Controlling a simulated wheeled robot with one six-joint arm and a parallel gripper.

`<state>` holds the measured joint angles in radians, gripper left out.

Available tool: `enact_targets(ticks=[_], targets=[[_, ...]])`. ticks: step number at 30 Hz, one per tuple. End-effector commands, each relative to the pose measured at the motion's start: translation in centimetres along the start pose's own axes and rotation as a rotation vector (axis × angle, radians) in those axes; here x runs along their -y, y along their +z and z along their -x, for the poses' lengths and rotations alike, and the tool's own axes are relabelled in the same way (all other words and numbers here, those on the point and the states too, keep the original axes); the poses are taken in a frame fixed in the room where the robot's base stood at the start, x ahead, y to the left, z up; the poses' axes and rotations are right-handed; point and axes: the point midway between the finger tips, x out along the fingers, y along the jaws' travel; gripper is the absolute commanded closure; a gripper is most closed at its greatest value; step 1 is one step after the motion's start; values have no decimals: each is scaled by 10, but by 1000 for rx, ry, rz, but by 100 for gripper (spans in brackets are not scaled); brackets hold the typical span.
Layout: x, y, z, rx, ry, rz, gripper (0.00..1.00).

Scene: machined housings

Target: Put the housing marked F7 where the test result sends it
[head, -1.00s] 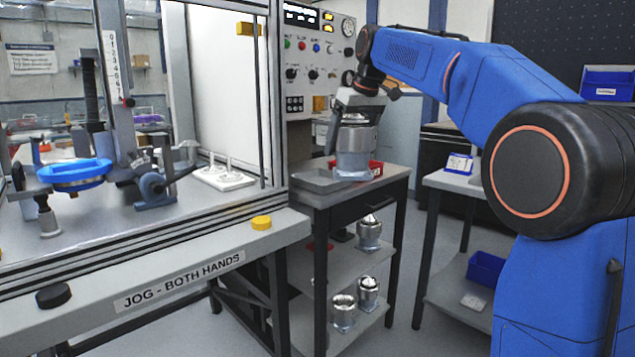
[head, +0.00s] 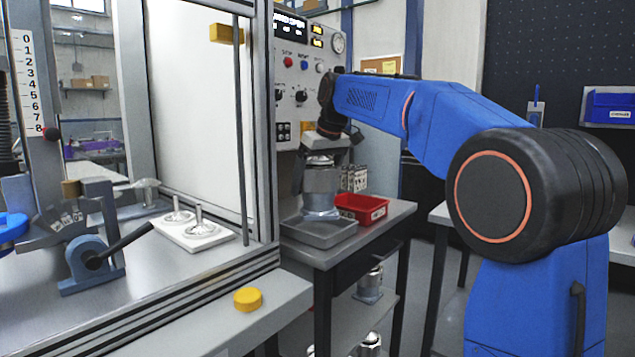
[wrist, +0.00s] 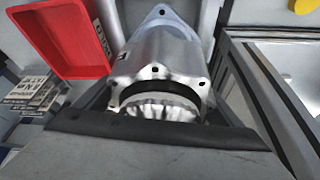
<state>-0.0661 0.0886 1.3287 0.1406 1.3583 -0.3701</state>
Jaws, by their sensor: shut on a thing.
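My gripper (head: 325,158) is shut on a silver metal housing (head: 322,186), held upright with its wide flange down. In the head view the flange shows against the inside of a grey tray (head: 320,240) on a side table; I cannot tell whether it touches the tray. The wrist view shows the housing (wrist: 165,62) from above, between the dark jaws, with its flanged base farther away. No F7 mark is legible. A red bin (head: 375,216) stands beside the tray, with a label too small to read; it also shows in the wrist view (wrist: 62,38).
The test bench (head: 205,330) is at the left, with a yellow button (head: 248,299) and a white plate (head: 188,238) with two silver pieces. A control panel (head: 300,75) stands behind; its display is mostly unreadable. Other housings (head: 369,286) sit on the lower shelves.

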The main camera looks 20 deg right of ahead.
Motion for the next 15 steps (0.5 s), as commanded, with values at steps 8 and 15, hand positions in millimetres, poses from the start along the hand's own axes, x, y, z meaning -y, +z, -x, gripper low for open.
enact_targets(ticks=[8, 15], targets=[[0, 7, -14, -4, 1, 1, 74], [0, 17, -40, 1, 0, 1, 74]])
